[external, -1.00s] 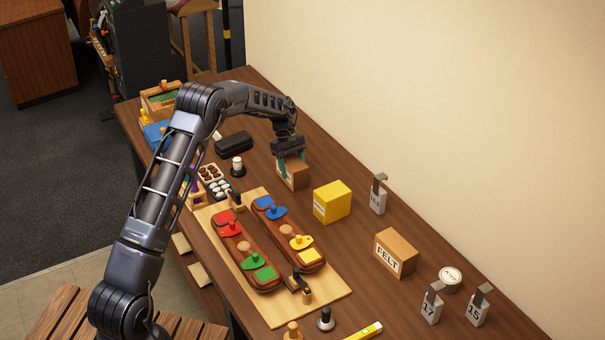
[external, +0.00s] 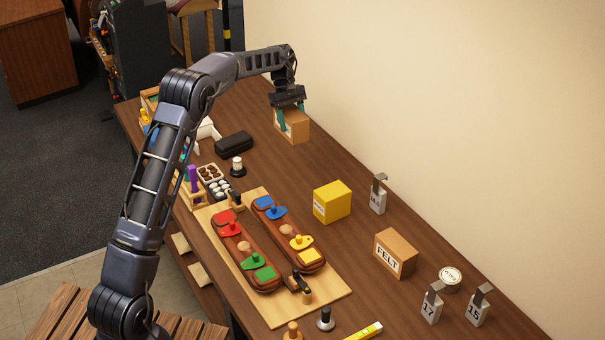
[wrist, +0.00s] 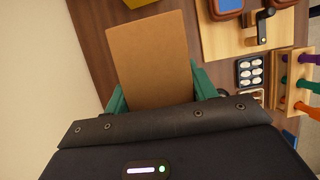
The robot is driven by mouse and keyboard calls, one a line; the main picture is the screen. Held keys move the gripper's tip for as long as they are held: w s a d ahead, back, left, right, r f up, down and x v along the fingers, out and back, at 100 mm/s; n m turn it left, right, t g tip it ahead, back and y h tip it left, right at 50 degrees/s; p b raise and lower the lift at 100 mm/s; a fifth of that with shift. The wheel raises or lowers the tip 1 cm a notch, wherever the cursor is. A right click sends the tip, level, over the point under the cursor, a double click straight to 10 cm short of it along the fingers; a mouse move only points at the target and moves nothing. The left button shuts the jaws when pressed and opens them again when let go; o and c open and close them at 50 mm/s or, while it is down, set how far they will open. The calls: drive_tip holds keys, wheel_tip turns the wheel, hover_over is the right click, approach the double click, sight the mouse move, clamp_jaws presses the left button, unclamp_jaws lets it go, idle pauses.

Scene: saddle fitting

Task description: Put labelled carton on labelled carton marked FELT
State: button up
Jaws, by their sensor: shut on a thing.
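My gripper (external: 292,114) has teal fingers and is shut on a brown labelled carton (external: 293,128) at the back right of the table. In the wrist view the carton's plain top (wrist: 152,55) fills the space between the fingers; its label is not readable. It appears to be held above the table, though the height is hard to tell. The carton marked FELT (external: 394,255) stands upright on the right front part of the table, well away from my gripper. Its top looks bare.
A yellow carton (external: 332,203) and a grey tag holder (external: 379,195) stand between the held carton and the FELT carton. A round white tin (external: 450,279) and tags 17 (external: 431,306) and 15 (external: 478,308) stand near FELT. A board (external: 330,290) with saddle pieces lies left.

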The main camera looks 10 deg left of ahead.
drive_tip(key=shift+r, duration=0.6)
drive_tip(key=shift+s+d+r, duration=0.1)
drive_tip(key=shift+d, duration=0.05)
drive_tip(key=s+d+r, duration=0.2)
drive_tip(key=s+d, duration=0.4)
drive_tip(key=d, duration=0.5)
drive_tip(key=s+d+r, duration=0.2)
drive_tip(key=s+d, duration=0.3)
drive_tip(key=d, duration=0.5)
wheel_tip(320, 180, up, 4)
hover_over(398, 245)
wheel_tip(398, 245, down, 20)
drive_tip(key=shift+r, duration=0.1)
drive_tip(key=o, duration=1.1)
drive_tip(key=shift+o, duration=0.2)
drive_tip(key=v, duration=1.2)
